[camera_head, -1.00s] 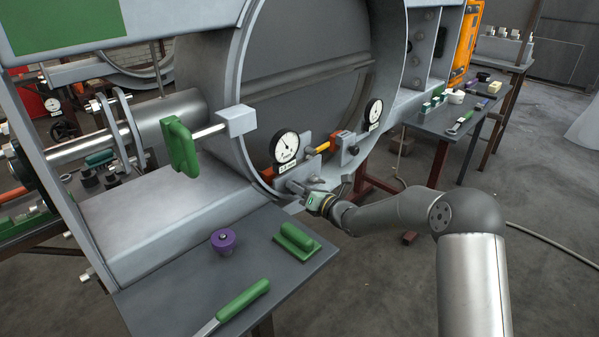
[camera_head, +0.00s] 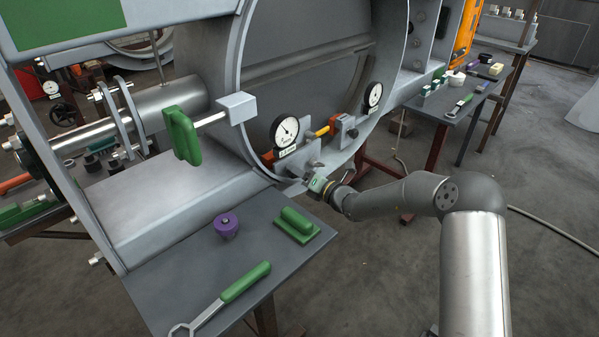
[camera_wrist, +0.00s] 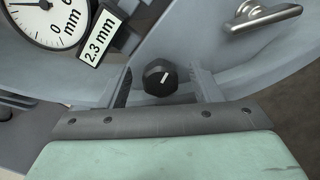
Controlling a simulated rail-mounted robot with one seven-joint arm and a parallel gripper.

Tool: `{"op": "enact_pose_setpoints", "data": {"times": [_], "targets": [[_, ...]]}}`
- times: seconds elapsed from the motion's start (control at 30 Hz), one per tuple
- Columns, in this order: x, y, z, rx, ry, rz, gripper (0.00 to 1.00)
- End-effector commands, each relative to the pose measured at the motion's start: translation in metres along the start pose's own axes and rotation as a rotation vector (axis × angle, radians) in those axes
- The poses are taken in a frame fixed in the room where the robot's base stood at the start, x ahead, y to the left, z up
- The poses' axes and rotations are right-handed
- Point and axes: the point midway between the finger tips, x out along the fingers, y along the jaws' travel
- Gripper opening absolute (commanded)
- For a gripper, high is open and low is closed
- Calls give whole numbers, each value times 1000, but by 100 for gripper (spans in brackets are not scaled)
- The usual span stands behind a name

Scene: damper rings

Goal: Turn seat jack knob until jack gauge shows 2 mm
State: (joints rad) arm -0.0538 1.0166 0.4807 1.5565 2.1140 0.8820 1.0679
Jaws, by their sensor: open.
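The seat jack knob (camera_wrist: 160,77) is a black faceted knob with a white mark, seen end-on in the wrist view. My gripper (camera_wrist: 164,90) is open, with one finger on each side of the knob and a gap visible on both sides. The jack gauge (camera_wrist: 48,22) is a white dial, partly cut off; its tag (camera_wrist: 101,40) reads 2.3 mm. In the head view the gauge (camera_head: 284,131) stands at the lower rim of the large ring, just above my gripper (camera_head: 312,180). The knob is hidden there.
A metal wing-shaped handle (camera_wrist: 262,17) lies right of the knob. A second gauge (camera_head: 373,95) stands farther along the ring (camera_head: 238,110). The grey table (camera_head: 190,262) holds a purple knob (camera_head: 227,226), a green-handled block (camera_head: 297,225) and a green-handled wrench (camera_head: 222,298).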

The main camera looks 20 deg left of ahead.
Motion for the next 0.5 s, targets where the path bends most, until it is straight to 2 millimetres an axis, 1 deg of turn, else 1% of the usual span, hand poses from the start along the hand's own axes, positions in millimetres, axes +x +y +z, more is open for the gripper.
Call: {"op": "enact_pose_setpoints", "data": {"times": [0.3,0.5], "targets": [[-13,0,0,0,0,0,58],[-15,0,0,0,0,0,58]]}}
